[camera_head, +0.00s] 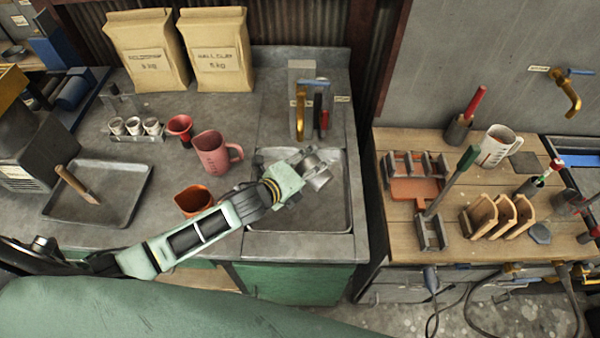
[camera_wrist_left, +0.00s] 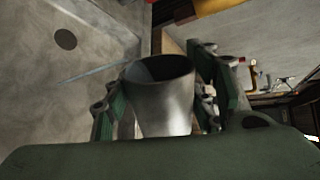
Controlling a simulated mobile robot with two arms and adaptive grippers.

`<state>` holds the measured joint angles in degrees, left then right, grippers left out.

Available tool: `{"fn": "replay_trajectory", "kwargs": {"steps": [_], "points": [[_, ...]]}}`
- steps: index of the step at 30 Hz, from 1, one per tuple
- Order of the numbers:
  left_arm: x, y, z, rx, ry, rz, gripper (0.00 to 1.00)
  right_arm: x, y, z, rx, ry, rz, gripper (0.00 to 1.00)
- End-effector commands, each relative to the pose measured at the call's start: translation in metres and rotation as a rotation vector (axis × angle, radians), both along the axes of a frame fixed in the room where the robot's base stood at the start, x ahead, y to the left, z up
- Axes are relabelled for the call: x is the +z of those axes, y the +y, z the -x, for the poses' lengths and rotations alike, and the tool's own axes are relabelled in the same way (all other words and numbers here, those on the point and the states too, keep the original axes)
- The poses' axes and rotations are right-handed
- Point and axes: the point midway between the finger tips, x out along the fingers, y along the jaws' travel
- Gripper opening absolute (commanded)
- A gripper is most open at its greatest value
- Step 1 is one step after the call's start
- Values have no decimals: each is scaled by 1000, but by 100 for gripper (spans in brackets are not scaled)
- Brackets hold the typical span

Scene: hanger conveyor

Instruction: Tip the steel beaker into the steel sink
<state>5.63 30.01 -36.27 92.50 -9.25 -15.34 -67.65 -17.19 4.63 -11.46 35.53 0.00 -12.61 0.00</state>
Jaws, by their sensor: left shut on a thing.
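The steel sink (camera_head: 328,217) is set in the grey counter in the middle of the head view. It also shows in the left wrist view (camera_wrist_left: 95,60), with its round dark drain. My left gripper (camera_head: 306,168) is over the sink and shut on the steel beaker (camera_head: 318,180). In the left wrist view the beaker (camera_wrist_left: 165,105) sits between the two fingers, its open mouth facing away from the palm. In the head view the beaker lies tilted above the basin. Whether anything is inside it cannot be told. My right gripper is not in view.
A brass tap (camera_head: 300,105) stands behind the sink. Left of the sink are a pink jug (camera_head: 211,153), a small red cup (camera_head: 180,127) and an orange cup (camera_head: 193,200), close to my left arm. A grey tray (camera_head: 120,180) lies further left. A wooden bench (camera_head: 395,225) stands right.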

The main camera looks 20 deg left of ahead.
Motion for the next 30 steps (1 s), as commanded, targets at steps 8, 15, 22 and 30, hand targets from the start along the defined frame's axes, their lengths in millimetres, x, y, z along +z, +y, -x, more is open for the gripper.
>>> {"fn": "replay_trajectory", "kwargs": {"steps": [8,15,22,30], "points": [[0,0,-1,-1,6,11,19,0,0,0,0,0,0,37],[-4,3,-2,-1,46,82,19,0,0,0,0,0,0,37],[-5,3,-2,-1,52,92,19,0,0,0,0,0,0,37],[-5,3,-2,0,51,91,19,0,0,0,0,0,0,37]]}}
